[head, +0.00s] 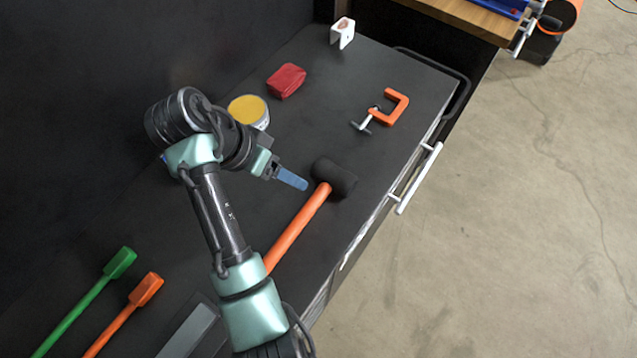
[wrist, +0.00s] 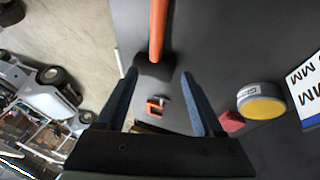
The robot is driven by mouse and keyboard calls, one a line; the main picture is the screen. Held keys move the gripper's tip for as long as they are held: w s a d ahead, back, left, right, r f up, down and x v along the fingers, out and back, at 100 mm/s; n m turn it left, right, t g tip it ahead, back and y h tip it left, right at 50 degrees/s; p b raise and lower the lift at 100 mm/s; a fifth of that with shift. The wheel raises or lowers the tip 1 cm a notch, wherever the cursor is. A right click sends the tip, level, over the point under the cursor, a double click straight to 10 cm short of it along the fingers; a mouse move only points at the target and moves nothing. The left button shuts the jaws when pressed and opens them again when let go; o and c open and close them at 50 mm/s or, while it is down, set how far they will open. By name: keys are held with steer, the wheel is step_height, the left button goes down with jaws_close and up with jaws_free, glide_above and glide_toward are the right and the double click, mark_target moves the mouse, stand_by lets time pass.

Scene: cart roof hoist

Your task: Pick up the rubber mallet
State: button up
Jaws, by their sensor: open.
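The rubber mallet lies on the dark cart top (head: 330,95). Its black head (head: 336,177) points away and its orange handle (head: 297,228) runs back toward my arm, which hides the handle's near end. My gripper (head: 292,180) is just left of the mallet head in the head view, with its blue fingers apart from it. In the wrist view, my gripper (wrist: 159,74) is open and empty. The mallet's black head (wrist: 155,68) appears between the fingertips, and the orange handle (wrist: 158,28) extends up out of the picture. I cannot tell the exact height of the fingers above the mallet.
An orange clamp (head: 392,106), a red pouch (head: 286,80), a yellow-topped can (head: 249,110) and a white bracket (head: 342,33) lie farther back. Green (head: 84,302) and orange (head: 126,312) long-handled tools lie at lower left. A white handle (head: 415,178) juts from the cart's right side.

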glide_above(316, 194)
steer(key=s+a, duration=0.1)
steer(key=a, duration=0.2)
step_height(316, 194, down, 6)
steer(key=shift+s+d+p, duration=0.1)
steer(key=shift+p, duration=0.25)
steer(key=p+x, duration=0.1)
steer(key=x, duration=0.3)
steer(key=shift+s+d+f+p, duration=0.15)
steer(key=shift+d+p, duration=0.1)
steer(key=shift+p, duration=0.15)
steer(key=shift+w+d+f, duration=0.25)
steer(key=shift+f, duration=0.4)
steer(key=shift+c, duration=0.3)
jaws_close()
steer(key=shift+r, duration=0.15)
